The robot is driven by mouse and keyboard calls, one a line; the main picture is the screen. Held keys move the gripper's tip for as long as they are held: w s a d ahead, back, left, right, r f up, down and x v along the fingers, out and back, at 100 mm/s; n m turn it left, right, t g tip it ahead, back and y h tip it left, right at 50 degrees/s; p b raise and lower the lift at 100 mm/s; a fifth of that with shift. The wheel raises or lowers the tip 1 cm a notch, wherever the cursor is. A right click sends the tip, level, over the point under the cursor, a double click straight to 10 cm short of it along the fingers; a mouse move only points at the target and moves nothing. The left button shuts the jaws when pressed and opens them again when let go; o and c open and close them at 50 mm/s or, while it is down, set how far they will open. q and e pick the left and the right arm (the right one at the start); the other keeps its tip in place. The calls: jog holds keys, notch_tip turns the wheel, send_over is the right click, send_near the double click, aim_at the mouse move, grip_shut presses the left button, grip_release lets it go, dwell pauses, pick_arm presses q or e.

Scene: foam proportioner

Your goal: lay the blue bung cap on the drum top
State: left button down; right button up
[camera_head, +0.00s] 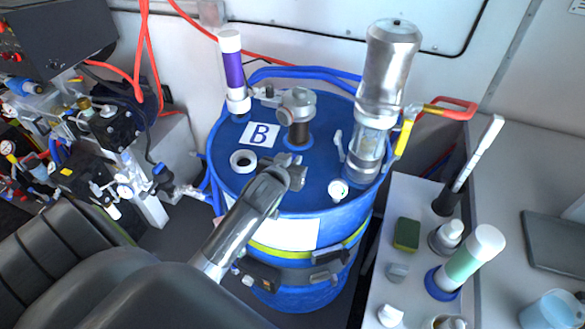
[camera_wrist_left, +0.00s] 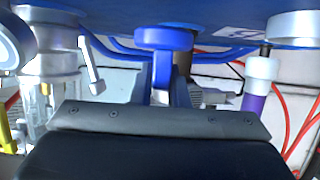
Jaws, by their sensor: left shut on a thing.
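The blue drum (camera_head: 325,110) stands upright in the middle of the head view, and its top also fills the upper edge of the left wrist view (camera_wrist_left: 100,12). My left gripper (camera_head: 283,174) is over the near part of the drum top. It is shut on the blue bung cap (camera_wrist_left: 165,38), which shows as a round blue disc with a part reaching down between the fingers. In the head view the gripper hides the cap. I cannot tell whether the cap touches the drum top. My right gripper is in neither view.
On the drum top are a white ring (camera_head: 243,161), a "B" label (camera_head: 259,135), a metal pump (camera_head: 381,95), a central fitting (camera_head: 298,104) and a purple tube (camera_head: 233,70). A white shelf with bottles and a sponge (camera_head: 406,235) is at right. Valves (camera_head: 110,130) crowd the left.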

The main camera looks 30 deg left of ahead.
pick_arm(q)
notch_tip(320, 180, down, 3)
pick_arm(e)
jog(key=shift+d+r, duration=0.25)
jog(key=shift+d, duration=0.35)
pick_arm(q)
jog(key=shift+f, duration=0.15)
jog(key=c, duration=1.4)
grip_release()
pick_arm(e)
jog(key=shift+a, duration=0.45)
pick_arm(q)
jog(key=shift+s, duration=0.15)
